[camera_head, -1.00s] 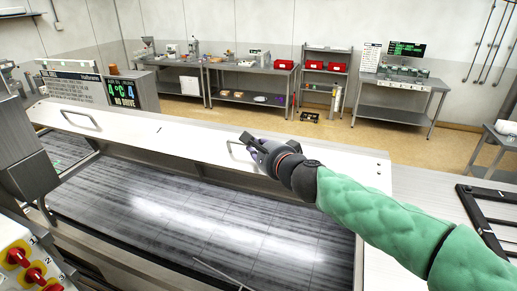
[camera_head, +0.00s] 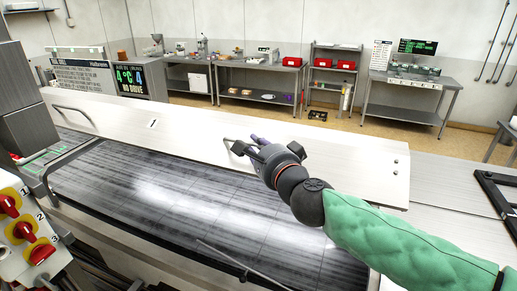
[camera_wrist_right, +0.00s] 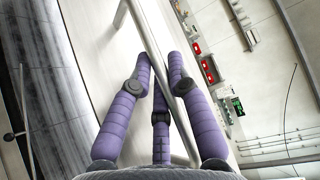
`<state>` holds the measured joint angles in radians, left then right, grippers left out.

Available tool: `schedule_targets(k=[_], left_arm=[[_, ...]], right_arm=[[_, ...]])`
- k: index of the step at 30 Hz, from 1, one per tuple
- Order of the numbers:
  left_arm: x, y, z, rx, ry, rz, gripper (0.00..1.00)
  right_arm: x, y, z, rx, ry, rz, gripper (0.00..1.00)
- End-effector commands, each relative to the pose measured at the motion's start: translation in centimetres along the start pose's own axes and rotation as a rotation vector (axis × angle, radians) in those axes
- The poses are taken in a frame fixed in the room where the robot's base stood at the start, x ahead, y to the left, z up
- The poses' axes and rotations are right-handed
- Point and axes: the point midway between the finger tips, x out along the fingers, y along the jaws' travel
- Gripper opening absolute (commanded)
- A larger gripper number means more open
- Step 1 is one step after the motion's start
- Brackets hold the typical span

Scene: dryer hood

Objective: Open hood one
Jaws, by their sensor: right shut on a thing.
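Hood one is the long white panel (camera_head: 330,163) over the dark streaked dryer bed (camera_head: 200,200), marked with a small "1". It has a bar handle (camera_head: 72,112) at its left and another bar handle (camera_head: 231,141) near its middle. My right gripper (camera_head: 243,146) is at the middle handle. In the right wrist view its purple fingers (camera_wrist_right: 162,75) close around the grey bar (camera_wrist_right: 148,35), which passes between them. Dark bed shows below the panel's front edge. My left gripper is not in view.
A control box with red knobs (camera_head: 23,230) stands at the lower left. A display (camera_head: 130,78) reading "4°C" stands behind the panel's left end. Workbenches (camera_head: 250,70) line the back wall. A dark frame (camera_head: 497,190) lies at the right.

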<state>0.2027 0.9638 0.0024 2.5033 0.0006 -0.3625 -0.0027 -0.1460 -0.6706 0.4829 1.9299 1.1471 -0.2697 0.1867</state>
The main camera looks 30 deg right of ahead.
Motion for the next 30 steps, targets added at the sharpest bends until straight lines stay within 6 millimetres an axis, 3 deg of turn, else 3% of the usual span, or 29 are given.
schedule_targets(k=[1, 3, 17, 18, 21, 30], left_arm=[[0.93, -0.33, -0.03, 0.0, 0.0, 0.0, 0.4], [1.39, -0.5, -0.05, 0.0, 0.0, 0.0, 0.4], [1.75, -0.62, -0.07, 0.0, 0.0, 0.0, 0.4], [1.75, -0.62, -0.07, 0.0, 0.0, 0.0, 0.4], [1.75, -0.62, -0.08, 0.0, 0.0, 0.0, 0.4], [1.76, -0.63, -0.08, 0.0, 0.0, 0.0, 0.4]], right_arm=[[0.03, 1.15, 0.17, -0.004, -0.003, 0.001, 0.0], [-0.08, 1.41, 0.25, -0.011, -0.002, -0.007, 0.0], [-0.28, 1.35, 0.35, -0.019, 0.0, -0.02, 0.0], [-0.28, 1.34, 0.34, -0.019, 0.0, -0.02, 0.21], [-0.28, 1.31, 0.33, -0.02, 0.0, -0.021, 0.43], [-0.29, 1.3, 0.33, -0.02, 0.0, -0.021, 0.43]])
